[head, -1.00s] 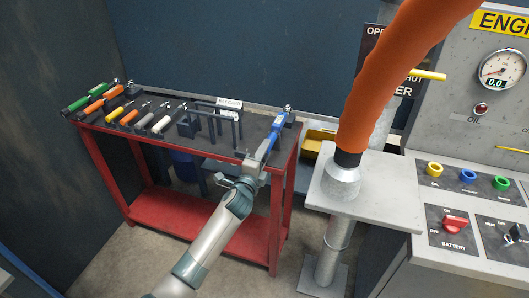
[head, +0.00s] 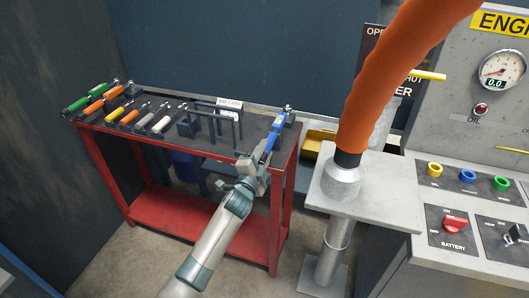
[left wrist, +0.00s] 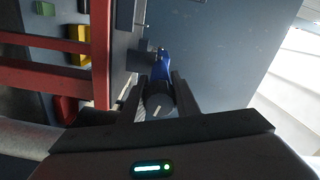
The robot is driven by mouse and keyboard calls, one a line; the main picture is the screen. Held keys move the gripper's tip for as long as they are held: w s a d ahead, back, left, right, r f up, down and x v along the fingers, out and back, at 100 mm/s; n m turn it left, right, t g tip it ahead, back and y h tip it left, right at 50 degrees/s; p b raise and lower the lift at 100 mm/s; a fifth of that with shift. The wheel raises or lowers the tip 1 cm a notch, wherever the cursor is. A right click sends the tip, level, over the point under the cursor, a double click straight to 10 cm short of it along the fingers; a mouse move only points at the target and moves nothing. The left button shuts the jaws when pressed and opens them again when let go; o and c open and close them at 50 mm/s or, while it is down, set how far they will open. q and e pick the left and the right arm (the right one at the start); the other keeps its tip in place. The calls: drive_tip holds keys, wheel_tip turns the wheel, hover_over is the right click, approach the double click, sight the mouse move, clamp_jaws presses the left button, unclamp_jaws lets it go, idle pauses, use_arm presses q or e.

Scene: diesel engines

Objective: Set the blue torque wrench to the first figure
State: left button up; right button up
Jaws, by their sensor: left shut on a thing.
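The blue torque wrench (head: 276,131) lies at the right end of the red tool bench, pointing away toward the back edge. In the left wrist view its blue body (left wrist: 165,66) runs away from me, and its dark round end (left wrist: 160,99) sits between the fingers. My left gripper (head: 259,161) is at the bench's front right corner, shut on the near end of the wrench. It also shows in the left wrist view (left wrist: 160,98). A small pale mark shows on the round end; I cannot read any figure. My right gripper is not in view.
On the red bench (head: 286,185), green, orange, yellow and white-handled tools (head: 130,115) lie to the left. A dark rack (head: 238,130) stands close left of the wrench. A grey pedestal (head: 322,187) with a thick orange hose (head: 390,70) stands right, before the engine panel (head: 470,130).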

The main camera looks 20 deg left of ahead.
use_arm(q)
drive_tip(key=o, duration=1)
drive_tip(key=shift+o, duration=0.2)
drive_tip(key=shift+s, duration=0.15)
drive_tip(key=shift+s+f, duration=0.1)
drive_tip(key=shift+s, duration=0.45)
drive_tip(key=s+b, duration=0.1)
drive_tip(key=s, duration=0.4)
drive_tip(key=shift+a, duration=0.1)
drive_tip(key=b, duration=0.2)
approach(260, 161)
drive_tip(key=s, duration=0.3)
drive_tip(key=shift+w+a, duration=0.1)
drive_tip(key=shift+a, duration=0.05)
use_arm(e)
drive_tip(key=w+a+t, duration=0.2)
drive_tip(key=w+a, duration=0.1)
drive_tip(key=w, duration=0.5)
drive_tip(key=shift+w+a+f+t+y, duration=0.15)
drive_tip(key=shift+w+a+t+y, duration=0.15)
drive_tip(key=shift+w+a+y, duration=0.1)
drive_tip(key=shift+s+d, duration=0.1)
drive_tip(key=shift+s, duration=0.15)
